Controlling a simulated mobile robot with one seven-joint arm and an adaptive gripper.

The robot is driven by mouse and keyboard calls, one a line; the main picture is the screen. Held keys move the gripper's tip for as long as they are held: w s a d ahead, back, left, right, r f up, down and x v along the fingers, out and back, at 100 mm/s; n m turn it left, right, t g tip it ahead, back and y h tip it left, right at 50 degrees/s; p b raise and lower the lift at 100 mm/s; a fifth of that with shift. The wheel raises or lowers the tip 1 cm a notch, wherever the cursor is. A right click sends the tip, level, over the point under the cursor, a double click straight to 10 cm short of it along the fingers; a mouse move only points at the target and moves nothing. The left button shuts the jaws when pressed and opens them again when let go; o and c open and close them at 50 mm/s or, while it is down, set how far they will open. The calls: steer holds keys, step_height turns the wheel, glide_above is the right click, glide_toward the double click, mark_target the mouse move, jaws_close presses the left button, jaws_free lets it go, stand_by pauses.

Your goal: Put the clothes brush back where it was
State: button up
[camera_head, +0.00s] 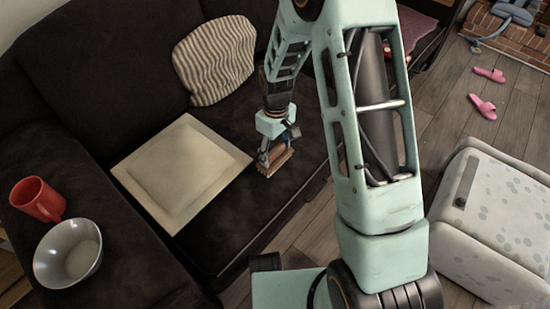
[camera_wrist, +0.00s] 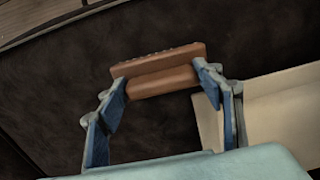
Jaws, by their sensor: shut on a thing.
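The clothes brush (camera_wrist: 158,72) is a brown wooden block. In the wrist view it lies between the two blue fingers of my gripper (camera_wrist: 163,82), which is shut on it. In the head view the brush (camera_head: 274,161) is at the tip of my gripper (camera_head: 268,150), over the dark sofa seat (camera_head: 225,245), just right of the cream square board. I cannot tell whether the brush touches the seat.
The cream board (camera_head: 180,175) lies on the seat, and a striped cushion (camera_head: 215,60) leans behind it. A red mug (camera_head: 37,199) and a grey bowl (camera_head: 68,254) stand on the left armrest. A pale spotted ottoman (camera_head: 495,215) and pink slippers (camera_head: 482,105) are on the floor at right.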

mark_target(275, 157)
steer(key=shift+w+f, duration=0.2)
steer(key=shift+f, duration=0.15)
steer(key=shift+w+a+f+b, duration=0.15)
steer(key=shift+f+b, duration=0.45)
steer(key=shift+f, duration=1)
steer(key=shift+f, duration=0.15)
steer(key=o, duration=1)
step_height(275, 157, up, 12)
steer(key=p, duration=0.3)
